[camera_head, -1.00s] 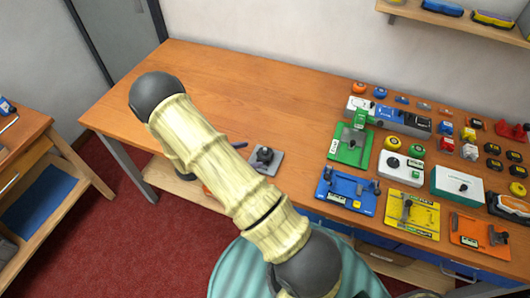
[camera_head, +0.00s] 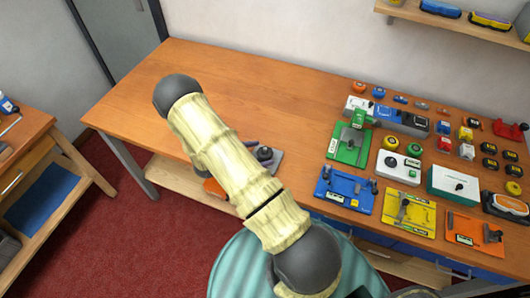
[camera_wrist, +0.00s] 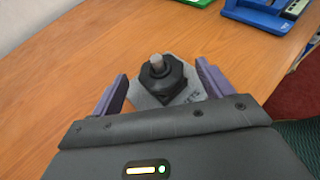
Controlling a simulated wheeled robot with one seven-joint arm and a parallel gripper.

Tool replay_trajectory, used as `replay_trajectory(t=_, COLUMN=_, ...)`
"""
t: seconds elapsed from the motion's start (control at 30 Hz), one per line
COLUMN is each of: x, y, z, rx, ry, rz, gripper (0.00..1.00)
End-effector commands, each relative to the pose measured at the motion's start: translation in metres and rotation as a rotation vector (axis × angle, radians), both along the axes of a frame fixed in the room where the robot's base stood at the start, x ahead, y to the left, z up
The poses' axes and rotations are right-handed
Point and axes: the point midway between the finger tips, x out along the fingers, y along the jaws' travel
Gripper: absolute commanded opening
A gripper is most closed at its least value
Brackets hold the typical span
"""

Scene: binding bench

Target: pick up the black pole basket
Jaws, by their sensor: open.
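The black pole basket appears to be the dark piece (camera_head: 264,154) with a short upright knob, standing on a grey plate (camera_head: 276,167) near the bench's front edge. In the wrist view the black piece (camera_wrist: 160,83) has a grey pole top and stands upright on the grey plate (camera_wrist: 187,97). My gripper (camera_wrist: 162,72) is open, with one purple finger on each side of the piece. I cannot tell whether either finger touches it. In the head view my arm hides most of the gripper; a purple finger shows beside the piece.
To the right stand a green fixture (camera_head: 349,143), a blue fixture (camera_head: 345,191), a yellow fixture (camera_head: 408,213) and several small boxes. The bench's left and back surface (camera_head: 240,85) is clear. A wall shelf (camera_head: 460,24) hangs at upper right.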

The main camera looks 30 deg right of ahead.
Motion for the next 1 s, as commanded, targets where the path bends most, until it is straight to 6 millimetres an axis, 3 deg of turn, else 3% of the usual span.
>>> replay_trajectory(t=0.2, x=0.000, y=0.000, z=0.000, rx=0.000, ry=0.000, rz=0.000, gripper=0.79)
replay_trajectory(t=0.4, x=0.000, y=0.000, z=0.000, rx=0.000, ry=0.000, rz=0.000, gripper=0.40)
replay_trajectory(t=0.47, x=0.000, y=0.000, z=0.000, rx=0.000, ry=0.000, rz=0.000, gripper=0.31)
replay_trajectory(t=0.77, x=0.000, y=0.000, z=0.002, rx=0.000, ry=-0.001, rz=0.000, gripper=0.31)
replay_trajectory(t=1.0, x=0.001, y=0.000, z=0.020, rx=-0.001, ry=-0.002, rz=0.000, gripper=0.31)
